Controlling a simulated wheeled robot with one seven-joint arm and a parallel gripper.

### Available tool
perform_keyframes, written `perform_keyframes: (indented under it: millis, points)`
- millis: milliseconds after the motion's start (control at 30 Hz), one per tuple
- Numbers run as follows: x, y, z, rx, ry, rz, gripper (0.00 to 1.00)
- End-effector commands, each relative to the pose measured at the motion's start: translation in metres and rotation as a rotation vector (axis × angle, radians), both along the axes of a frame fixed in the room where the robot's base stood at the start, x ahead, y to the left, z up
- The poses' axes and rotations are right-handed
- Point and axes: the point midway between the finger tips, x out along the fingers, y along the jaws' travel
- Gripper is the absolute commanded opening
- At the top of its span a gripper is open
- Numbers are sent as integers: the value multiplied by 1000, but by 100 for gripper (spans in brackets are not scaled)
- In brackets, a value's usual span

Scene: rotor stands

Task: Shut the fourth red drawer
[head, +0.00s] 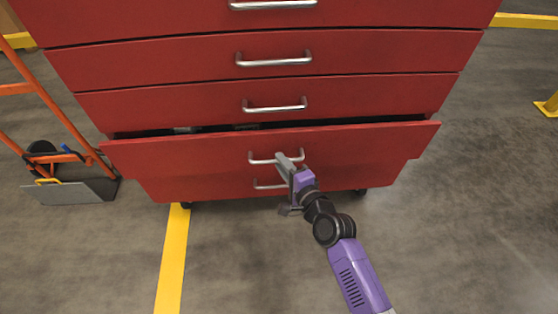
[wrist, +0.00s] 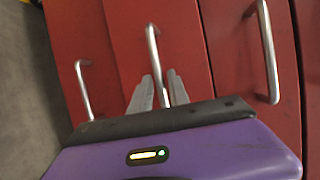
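The fourth red drawer (head: 370,145) is pulled partly out of the red cabinet in the head view, with a dark gap along its top edge. I count it from the top of the drawers in view. Its silver handle (head: 262,158) also shows in the wrist view (wrist: 153,50). My gripper (head: 284,162) is at this handle, in front of the drawer face. In the wrist view my two grey fingers (wrist: 160,88) stand apart, one on each side of the handle bar. Whether they touch it I cannot tell.
Other red drawers (head: 170,65) above look shut. A lower drawer handle (head: 268,184) sits just below my gripper. An orange hand truck (head: 70,158) stands at the left. Concrete floor (head: 460,220) is clear at the right, and a yellow line (head: 172,260) runs along the floor.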

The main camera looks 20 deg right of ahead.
Motion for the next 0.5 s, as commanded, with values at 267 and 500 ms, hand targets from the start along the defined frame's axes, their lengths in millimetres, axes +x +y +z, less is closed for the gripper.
perform_keyframes:
  millis: [267,500]
  points:
    - [18,2,-4,0,1,1,22]
    - [18,2,-4,-1,1,1,18]
